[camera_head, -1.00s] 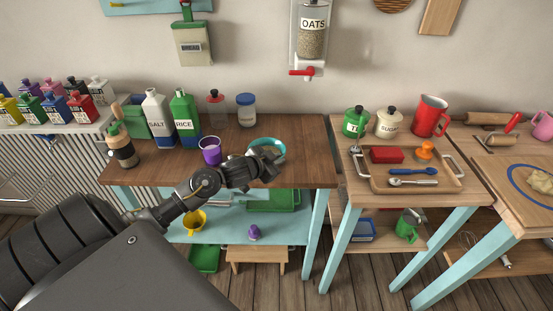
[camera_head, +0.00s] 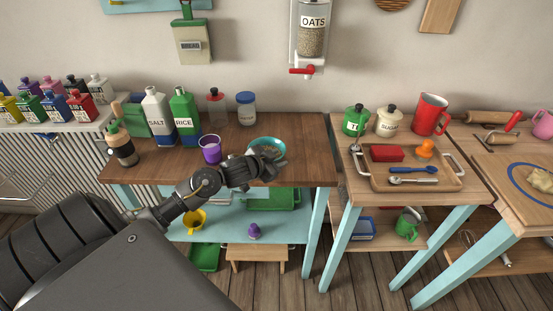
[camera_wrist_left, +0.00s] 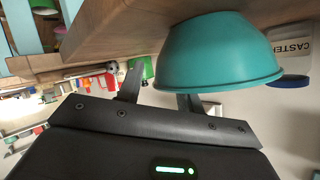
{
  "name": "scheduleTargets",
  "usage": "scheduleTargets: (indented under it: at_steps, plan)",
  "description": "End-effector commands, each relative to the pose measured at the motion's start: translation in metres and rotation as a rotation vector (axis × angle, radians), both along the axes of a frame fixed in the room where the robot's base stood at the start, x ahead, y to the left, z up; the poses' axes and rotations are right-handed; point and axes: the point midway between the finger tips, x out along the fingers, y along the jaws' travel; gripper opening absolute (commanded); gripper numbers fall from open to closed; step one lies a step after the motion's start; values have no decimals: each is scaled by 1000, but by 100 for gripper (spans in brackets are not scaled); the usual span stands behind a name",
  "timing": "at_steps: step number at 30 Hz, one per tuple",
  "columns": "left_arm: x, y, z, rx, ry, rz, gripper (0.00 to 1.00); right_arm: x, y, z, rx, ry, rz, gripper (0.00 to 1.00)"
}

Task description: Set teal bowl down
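The teal bowl (camera_head: 257,143) stands on the dark wooden top of the left table (camera_head: 300,165), near its front right part. Something pale shows inside it, too small to make out. My left gripper (camera_head: 276,163) is at the bowl's near side and hides part of the rim. In the left wrist view, where the table appears at the top, the bowl (camera_wrist_left: 215,55) has its base against the wood. The left gripper's fingers (camera_wrist_left: 160,92) are spread, one outside the bowl wall and one partly hidden behind the rim, with a gap beside the wall. My right gripper is out of view.
A purple cup (camera_head: 210,149) stands left of the bowl. Salt (camera_head: 156,115) and rice (camera_head: 184,117) bottles and a blue-lidded jar (camera_head: 246,109) stand behind. An oats dispenser (camera_head: 312,38) hangs above. A tray (camera_head: 440,185) lies on the right table. Wood right of the bowl is clear.

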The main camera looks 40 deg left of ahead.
Motion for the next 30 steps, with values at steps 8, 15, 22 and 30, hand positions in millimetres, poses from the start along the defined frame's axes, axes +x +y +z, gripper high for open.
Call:
scheduleTargets:
  at_steps: [8, 15, 22, 30]
  plan:
    - [-9, 1, 3, 1, 2, 0, 37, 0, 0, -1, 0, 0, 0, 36]
    - [-51, 0, 22, 4, 2, -2, 37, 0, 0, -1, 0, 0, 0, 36]
    - [-85, 1, 39, 3, 2, -1, 37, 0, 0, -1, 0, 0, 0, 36]
    - [-98, 0, 46, 0, 0, 0, 37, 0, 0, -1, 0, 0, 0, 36]
